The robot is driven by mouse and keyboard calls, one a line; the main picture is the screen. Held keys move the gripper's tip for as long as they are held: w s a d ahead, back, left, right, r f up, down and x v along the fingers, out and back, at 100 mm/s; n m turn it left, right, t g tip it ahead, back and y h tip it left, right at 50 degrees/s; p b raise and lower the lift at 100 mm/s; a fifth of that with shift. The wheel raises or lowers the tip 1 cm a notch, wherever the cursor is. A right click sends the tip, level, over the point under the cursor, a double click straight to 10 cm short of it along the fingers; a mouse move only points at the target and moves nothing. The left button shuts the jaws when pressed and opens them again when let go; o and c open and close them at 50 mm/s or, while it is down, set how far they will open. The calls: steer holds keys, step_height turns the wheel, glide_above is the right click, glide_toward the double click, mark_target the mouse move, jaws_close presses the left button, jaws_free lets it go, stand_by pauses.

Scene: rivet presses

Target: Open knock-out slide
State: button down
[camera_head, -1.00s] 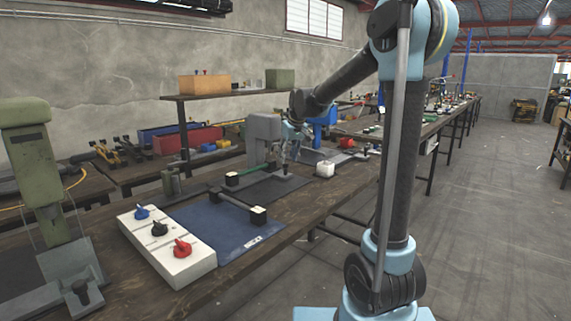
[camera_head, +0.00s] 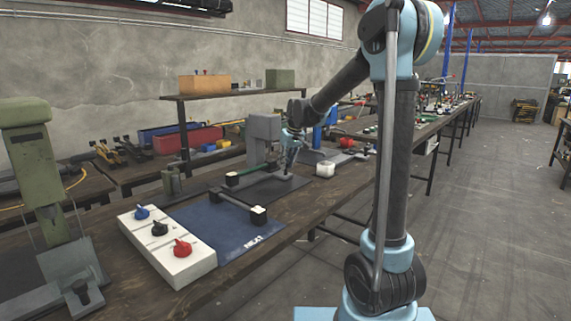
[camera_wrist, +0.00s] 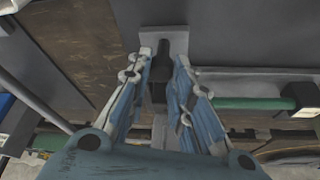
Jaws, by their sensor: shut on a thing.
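My gripper (camera_head: 288,168) is beside the grey rivet press (camera_head: 263,132) on the long wooden bench. In the wrist view, my gripper (camera_wrist: 163,62) has its two blue fingers on either side of a dark upright handle (camera_wrist: 159,88), shut on it. The handle stands on a light grey bar (camera_wrist: 164,40), which looks like the knock-out slide. The fingers hide part of the handle and bar. In the head view the slide is too small to make out clearly.
A green bar (camera_wrist: 247,103) with a pale-topped block (camera_wrist: 302,98) lies to the right in the wrist view. A white box with knobs (camera_head: 168,246) and a blue mat (camera_head: 222,226) lie nearer on the bench. A white cup-like object (camera_head: 325,169) stands right of my gripper.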

steer(key=s+d, duration=0.2)
steer(key=d, duration=0.1)
steer(key=s+d, duration=0.5)
steer(key=d, duration=0.1)
steer(key=shift+s+d, duration=0.15)
steer(key=shift+d, duration=0.25)
steer(key=c, duration=1.4)
jaws_free()
steer(key=shift+r, duration=0.15)
steer(key=v, duration=1.1)
steer(key=shift+s+d+r, duration=0.15)
steer(key=shift+r, duration=0.1)
